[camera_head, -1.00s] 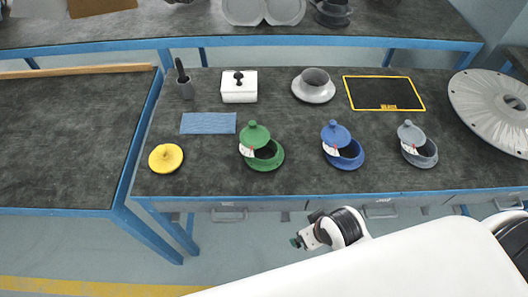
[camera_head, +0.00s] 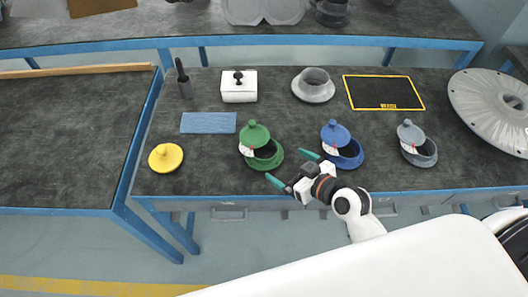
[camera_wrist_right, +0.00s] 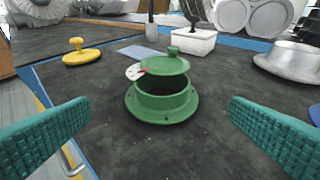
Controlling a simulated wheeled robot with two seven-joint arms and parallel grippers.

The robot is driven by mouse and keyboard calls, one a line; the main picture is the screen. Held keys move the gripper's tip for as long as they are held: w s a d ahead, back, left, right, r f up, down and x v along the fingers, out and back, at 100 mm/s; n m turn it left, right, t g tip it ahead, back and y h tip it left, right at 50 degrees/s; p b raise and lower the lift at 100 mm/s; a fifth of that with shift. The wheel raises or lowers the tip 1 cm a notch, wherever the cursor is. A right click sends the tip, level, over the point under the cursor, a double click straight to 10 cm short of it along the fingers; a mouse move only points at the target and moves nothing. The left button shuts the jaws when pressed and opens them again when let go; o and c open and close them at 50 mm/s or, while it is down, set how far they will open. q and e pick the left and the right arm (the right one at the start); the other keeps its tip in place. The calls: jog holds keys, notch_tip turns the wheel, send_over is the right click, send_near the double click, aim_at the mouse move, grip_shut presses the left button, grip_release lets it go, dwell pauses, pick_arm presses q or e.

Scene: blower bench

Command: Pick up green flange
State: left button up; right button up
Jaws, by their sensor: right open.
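The green flange (camera_head: 262,160) stands on the dark bench top in the head view, a round base with a wide rim. A green knobbed lid (camera_head: 255,135) rests tilted on it, with a white tag at its side. In the right wrist view the flange (camera_wrist_right: 162,103) is centred ahead, between the fingers and apart from them. My right gripper (camera_head: 289,167) is open and empty at the front edge of the bench, just in front and to the right of the flange. It also shows in the right wrist view (camera_wrist_right: 160,130). My left gripper is not in view.
A blue flange (camera_head: 345,158) and a grey flange (camera_head: 422,155) stand to the right. A yellow knobbed disc (camera_head: 165,157) lies left. A blue cloth (camera_head: 208,123), a white box (camera_head: 239,92) and a grey cup (camera_head: 185,88) lie behind. Bare bench surrounds the green flange's left side.

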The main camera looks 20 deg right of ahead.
aim_at(264, 153)
jog(key=p+x, duration=0.1)
jog(key=x, duration=1.1)
jog(key=shift+w+r, duration=0.1)
jog(key=shift+d, duration=0.1)
jog(key=c, duration=1.2)
